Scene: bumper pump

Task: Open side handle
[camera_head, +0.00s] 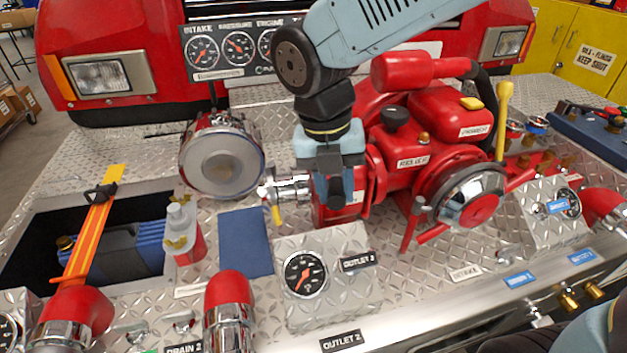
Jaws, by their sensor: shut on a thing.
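The red portable pump (412,145) stands on the diamond-plate deck. A silver valve fitting (292,187) sticks out from its left side, with a small lever with a yellow end (275,212) hanging down at the fitting's outer end. My gripper (337,192) points down at the pump's left side, just right of this fitting. It is shut on a part there, but its own body hides what lies between the fingers. I cannot tell whether that part is the side handle. A yellow-topped lever (503,112) stands upright at the pump's right.
A silver cylinder lamp (222,160) stands left of my gripper. A gauge box (330,275) and a red outlet cap (228,290) are in front. A recessed bin (30,235) lies at left. The red truck front (150,50) closes off the back.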

